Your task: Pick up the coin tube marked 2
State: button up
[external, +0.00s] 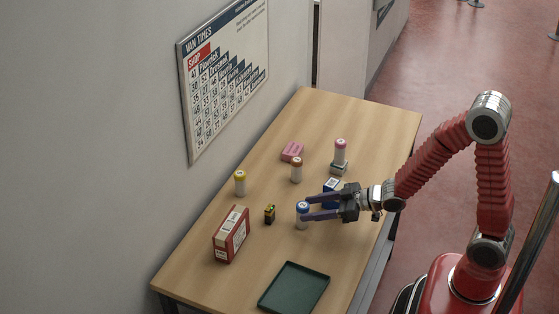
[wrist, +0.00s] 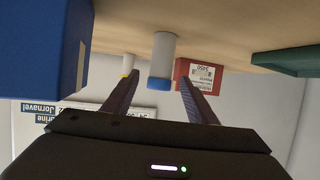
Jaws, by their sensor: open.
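Several white coin tubes with coloured caps stand on the wooden table. The blue-capped tube (external: 302,222) stands upright at my gripper (external: 308,209). In the wrist view, which is upside down, this tube (wrist: 163,56) shows between the tips of my open gripper (wrist: 160,78), with a gap on each side. The marks on the caps are too small to read, so I cannot tell which is 2.
A blue box (external: 330,199) stands just behind my gripper and looms at left in the wrist view (wrist: 40,45). A red-and-white box (external: 231,236), a small dark battery-like item (external: 269,214), a pink item (external: 292,151) and a green tray (external: 294,289) are also on the table.

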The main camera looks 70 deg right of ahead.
jog(key=shift+w+f, duration=0.1)
jog(key=shift+x, duration=1.15)
jog(key=shift+w, duration=0.1)
jog(key=shift+x, duration=2.4)
jog(key=shift+c, duration=0.6)
jog(key=c, duration=1.1)
jog(key=shift+r, duration=5.05)
